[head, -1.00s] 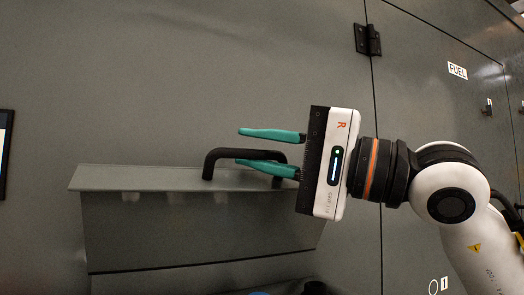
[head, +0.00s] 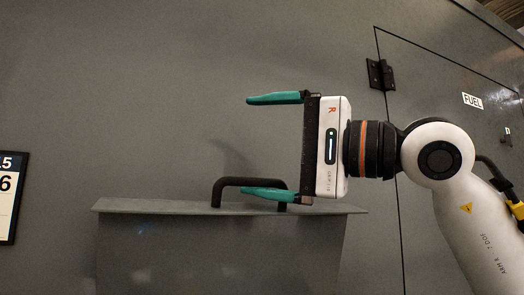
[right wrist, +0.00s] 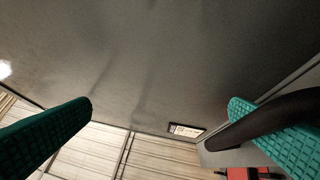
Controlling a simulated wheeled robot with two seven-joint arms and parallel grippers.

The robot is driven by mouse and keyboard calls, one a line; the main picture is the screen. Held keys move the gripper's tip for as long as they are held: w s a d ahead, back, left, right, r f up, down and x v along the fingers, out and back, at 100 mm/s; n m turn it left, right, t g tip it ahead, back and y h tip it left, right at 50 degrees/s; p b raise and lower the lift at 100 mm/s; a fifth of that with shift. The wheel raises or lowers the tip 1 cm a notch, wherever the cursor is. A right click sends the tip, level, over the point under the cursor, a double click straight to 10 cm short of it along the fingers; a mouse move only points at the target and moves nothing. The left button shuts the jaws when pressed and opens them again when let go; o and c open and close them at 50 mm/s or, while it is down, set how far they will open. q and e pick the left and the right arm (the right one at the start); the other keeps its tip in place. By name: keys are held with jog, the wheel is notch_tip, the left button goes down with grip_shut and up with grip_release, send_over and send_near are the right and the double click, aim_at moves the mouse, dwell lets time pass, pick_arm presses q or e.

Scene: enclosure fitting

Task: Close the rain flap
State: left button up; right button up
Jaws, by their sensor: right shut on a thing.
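The rain flap (head: 170,250) is a grey panel under a narrow projecting ledge (head: 330,208) on the enclosure wall. A black bow handle (head: 217,192) rises at the ledge. My right gripper (head: 258,146) reaches in from the right with its teal fingers wide apart. The lower finger overlaps the handle bar; the upper finger is well above it, with bare wall behind the gap. In the right wrist view the black handle (right wrist: 275,118) crosses the right-hand finger and the other finger is far from it. Whether the handle touches that finger is unclear. My left gripper is out of view.
The grey enclosure wall (head: 150,90) fills the background. A door with a black hinge (head: 380,75) and a FUEL label (head: 472,101) is at the right. A framed sign (head: 10,195) hangs at the left edge. The wall above the ledge is clear.

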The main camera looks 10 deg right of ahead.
jog(key=shift+s+d+r, duration=0.35)
jog(key=shift+s+r, duration=0.35)
jog(key=shift+s, duration=0.15)
jog(key=shift+d+f, duration=0.15)
jog(key=shift+r+b+v, duration=0.15)
jog(key=shift+b+v, duration=0.05)
jog(key=shift+v, duration=1.05)
jog(key=shift+r+b+v, duration=0.2)
jog(key=shift+v, duration=1.05)
jog(key=shift+s+d, duration=0.45)
jog(key=shift+d, duration=0.1)
jog(key=c, duration=1)
jog(key=s+d, duration=0.2)
jog(key=s, duration=0.1)
jog(key=shift+d, duration=0.2)
jog(key=c, duration=0.3)
jog(key=shift+f+v, duration=0.2)
jog(key=shift+v, duration=1.5)
jog(key=shift+c, duration=0.2)
